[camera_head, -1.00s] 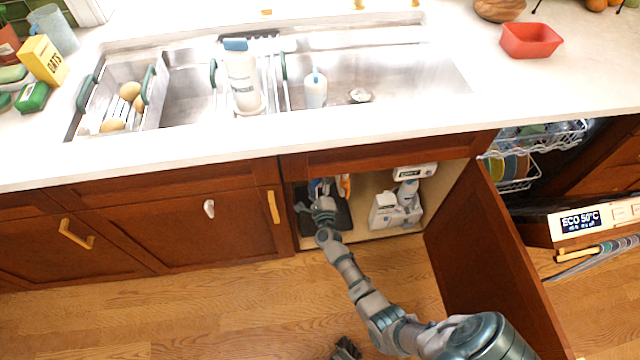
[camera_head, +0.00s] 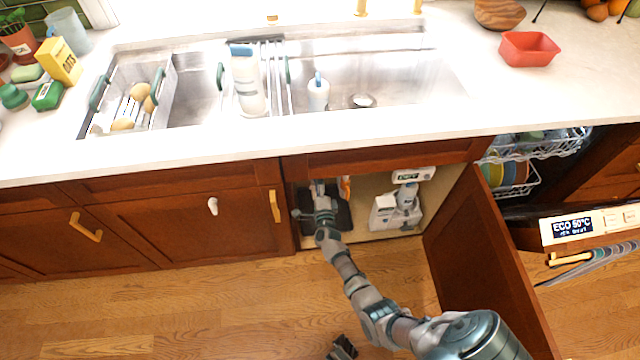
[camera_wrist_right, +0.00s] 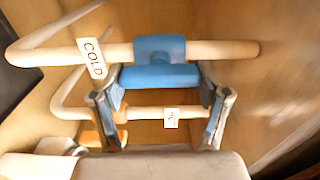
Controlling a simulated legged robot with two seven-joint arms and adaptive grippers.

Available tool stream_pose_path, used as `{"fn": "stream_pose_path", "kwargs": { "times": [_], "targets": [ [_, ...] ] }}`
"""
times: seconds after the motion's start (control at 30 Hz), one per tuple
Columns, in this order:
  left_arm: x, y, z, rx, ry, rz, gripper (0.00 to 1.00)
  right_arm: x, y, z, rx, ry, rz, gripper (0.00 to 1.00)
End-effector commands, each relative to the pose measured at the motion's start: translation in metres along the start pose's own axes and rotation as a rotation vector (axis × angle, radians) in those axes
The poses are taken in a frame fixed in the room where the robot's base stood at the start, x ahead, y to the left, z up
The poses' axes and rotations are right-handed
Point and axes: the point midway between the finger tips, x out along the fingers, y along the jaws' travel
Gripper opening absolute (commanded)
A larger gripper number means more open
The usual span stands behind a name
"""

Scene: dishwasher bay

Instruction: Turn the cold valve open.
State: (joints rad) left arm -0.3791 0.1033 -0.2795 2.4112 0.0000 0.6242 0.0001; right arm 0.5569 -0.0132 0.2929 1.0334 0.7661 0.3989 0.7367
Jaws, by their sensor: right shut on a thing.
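The cold valve's blue handle (camera_wrist_right: 160,76) sits on the upper pale pipe beside a white COLD tag (camera_wrist_right: 92,58) in the right wrist view. My right gripper (camera_wrist_right: 160,88) has one finger on each side of the blue handle and is shut on it. In the head view my right gripper (camera_head: 323,208) reaches into the open cabinet under the sink, and the handle is mostly hidden there. A dark gripper end (camera_head: 343,348), apparently my left, shows at the bottom edge. Its jaws are too unclear to read.
A lower pipe with a small tag (camera_wrist_right: 171,118) runs below the cold one, with an orange part (camera_wrist_right: 88,138) at left. The open cabinet door (camera_head: 475,255) bounds the right side. The floor at left is clear.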

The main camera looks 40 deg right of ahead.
Motion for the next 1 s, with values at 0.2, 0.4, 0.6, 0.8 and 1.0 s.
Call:
{"fn": "stream_pose_path", "kwargs": {
  "times": [0.2,0.4,0.6,0.8,1.0],
  "targets": [
    [0.0,0.0,0.002,0.001,-0.003,0.0,0.88,-0.003,0.005,0.006,-0.008,-0.013,0.012,0.4],
    [0.0,0.0,0.002,0.001,-0.002,0.001,0.88,-0.003,0.006,0.006,-0.008,-0.013,0.013,0.82],
    [0.0,0.0,0.001,0.001,-0.001,0.001,0.88,-0.002,0.004,0.003,-0.006,-0.008,0.008,1.0],
    [0.0,0.0,0.001,-0.001,0.0,-0.001,0.88,-0.002,0.002,0.002,-0.005,-0.005,0.005,1.0],
    [-0.001,0.001,-0.001,0.0,0.001,0.0,0.88,-0.021,0.003,0.002,-0.003,-0.004,0.006,1.0]
  ]
}}
